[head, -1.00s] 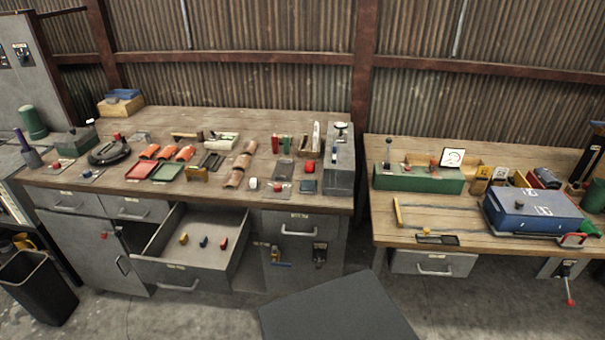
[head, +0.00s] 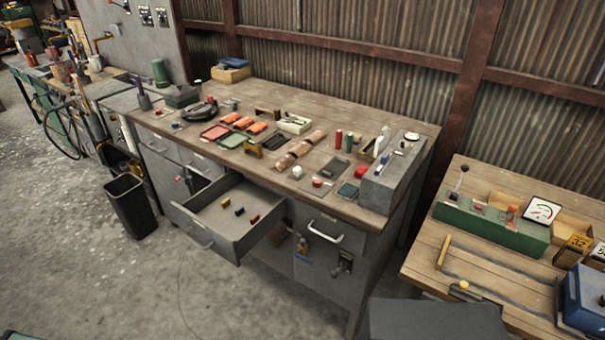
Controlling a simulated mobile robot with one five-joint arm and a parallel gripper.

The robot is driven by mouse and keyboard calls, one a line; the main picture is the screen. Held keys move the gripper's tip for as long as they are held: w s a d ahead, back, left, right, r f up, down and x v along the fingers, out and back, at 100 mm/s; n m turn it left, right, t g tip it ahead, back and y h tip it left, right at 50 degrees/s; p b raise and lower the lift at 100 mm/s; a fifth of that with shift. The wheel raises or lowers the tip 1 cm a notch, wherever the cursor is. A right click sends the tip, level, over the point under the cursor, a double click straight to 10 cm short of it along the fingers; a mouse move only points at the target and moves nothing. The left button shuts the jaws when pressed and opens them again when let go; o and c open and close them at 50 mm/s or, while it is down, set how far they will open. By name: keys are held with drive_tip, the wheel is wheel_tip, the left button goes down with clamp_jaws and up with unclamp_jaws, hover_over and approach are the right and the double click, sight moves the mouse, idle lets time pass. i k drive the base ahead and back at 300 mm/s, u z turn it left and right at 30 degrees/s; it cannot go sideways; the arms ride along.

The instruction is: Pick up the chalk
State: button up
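I cannot pick out the chalk for certain; several small things here are too small to tell. A small white piece (head: 297,172) stands near the bench's front edge. My gripper is not in view.
The wooden workbench (head: 300,92) carries trays, orange rolls and a grey metal box (head: 395,178). A second bench (head: 480,265) with a green box (head: 490,226) stands at right. A black bin (head: 130,208) stands left of the drawer. Concrete floor in front is clear.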

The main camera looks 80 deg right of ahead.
sight(297, 171)
drive_tip(key=z, duration=1.2)
drive_tip(key=i, duration=0.7)
drive_tip(key=z, duration=0.05)
